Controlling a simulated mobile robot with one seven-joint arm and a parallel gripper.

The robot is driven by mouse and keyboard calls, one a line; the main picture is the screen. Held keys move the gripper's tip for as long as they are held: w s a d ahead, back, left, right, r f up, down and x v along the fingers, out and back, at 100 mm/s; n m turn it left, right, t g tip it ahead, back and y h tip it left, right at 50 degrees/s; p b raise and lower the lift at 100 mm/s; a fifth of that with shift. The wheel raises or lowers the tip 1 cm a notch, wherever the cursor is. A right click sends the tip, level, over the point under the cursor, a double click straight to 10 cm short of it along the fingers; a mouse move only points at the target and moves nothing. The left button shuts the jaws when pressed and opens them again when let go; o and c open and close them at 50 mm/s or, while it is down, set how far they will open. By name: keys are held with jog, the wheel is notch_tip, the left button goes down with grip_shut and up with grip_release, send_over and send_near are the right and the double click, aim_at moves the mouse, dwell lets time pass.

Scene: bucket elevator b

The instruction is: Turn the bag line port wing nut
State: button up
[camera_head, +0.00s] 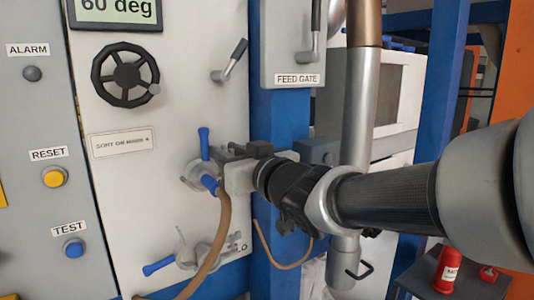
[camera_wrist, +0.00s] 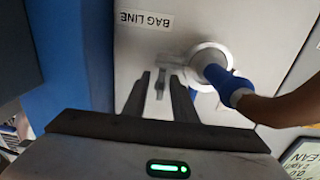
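The bag line port is a pale round fitting (camera_wrist: 207,58) below the BAG LINE label (camera_wrist: 146,19) in the wrist view. A small grey wing nut (camera_wrist: 160,84) sits beside it. My gripper (camera_wrist: 159,80) is open, with one dark finger on each side of the wing nut. Narrow gaps seem to show between the fingers and the nut; contact cannot be told. A blue hose end (camera_wrist: 222,84) is at the port. In the head view, my gripper (camera_head: 224,176) is at the panel by the port (camera_head: 194,176) and hides the wing nut and label.
A brown hose (camera_head: 221,235) hangs from the port, close to my gripper. A blue lever (camera_head: 204,142) stands above it, and a second fitting with a blue handle (camera_head: 158,264) is below. A black handwheel (camera_head: 125,75) and a lever (camera_head: 236,58) are higher up.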

grip_shut()
jog(key=shift+r+y+p, duration=0.1)
jog(key=shift+y+p, duration=0.2)
jog(key=shift+p, duration=0.3)
jog(key=shift+r+n+g+y+p, duration=0.15)
jog(key=shift+n+g+y+p, duration=0.35)
jog(key=shift+p, duration=0.65)
jog(key=n+g+y+p, duration=0.2)
jog(key=g+p, duration=0.1)
jog(key=p, duration=0.1)
jog(key=shift+w+d+n+g+y, duration=0.1)
jog(key=shift+n+g+y, duration=0.2)
jog(key=shift+n, duration=0.1)
jog(key=shift+f+n+g+y+p, duration=0.15)
jog(key=shift+n+g+y+p, duration=0.45)
jog(key=shift+n+g, duration=0.4)
jog(key=shift+f+n+g+y+p, duration=0.1)
jog(key=shift+n+g+y+p, duration=0.5)
jog(key=shift+g, duration=0.7)
jog(key=shift+n+g, duration=0.3)
